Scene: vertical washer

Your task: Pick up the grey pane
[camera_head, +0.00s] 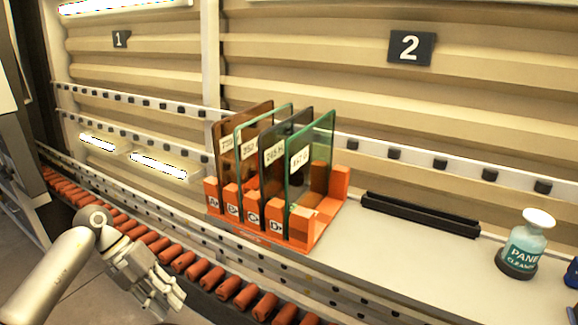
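The grey pane (271,181) stands upright in an orange rack (327,222), in the slot marked C. It is dark, see-through and has a white label near its front edge. A green-edged pane (298,185) in slot D stands in front of it and hides part of it. A clear pane (246,178) with a green edge is in slot B, and a brown pane (227,163) is in slot A. My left gripper (171,304) is low at the left, over the rollers, apart from the rack and panes. Its finger opening is not clear. My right gripper is out of view.
The rack sits on a light ledge (400,266). A black slotted holder (420,214) lies to its right, then a pane cleaner bottle (524,246). A conveyor of orange rollers (186,262) runs along the front. Railings and a corrugated wall stand behind.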

